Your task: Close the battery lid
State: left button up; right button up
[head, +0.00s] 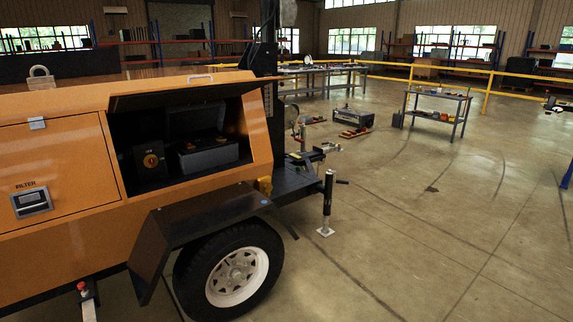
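The orange light tower trailer (80,120) fills the left of the head view. Its side compartment is open. A black lid (180,93) sticks out along the compartment's top edge, raised. Inside, a dark grey battery box (208,157) sits at the right, with a dark upright panel behind it that I cannot make out clearly. A round orange switch (151,160) is on a black panel to its left. Neither of my grippers can be made out in this view.
A black fender (200,213) and wheel (237,275) stand below the compartment. A jack (327,205) and hitch are at the trailer's right end. A grey cart (440,97), a workbench and yellow railing (410,78) stand farther back. The floor at right is largely clear.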

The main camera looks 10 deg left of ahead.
aim_at(195, 116)
jog(key=i+l+u, duration=0.1)
jog(key=i+u, duration=0.3)
jog(key=i+l+u, duration=0.3)
jog(key=i+u, duration=0.15)
jog(key=i+l+u, duration=0.25)
jog(key=u, duration=0.2)
jog(key=i+l+u, duration=0.45)
jog(key=k, duration=0.1)
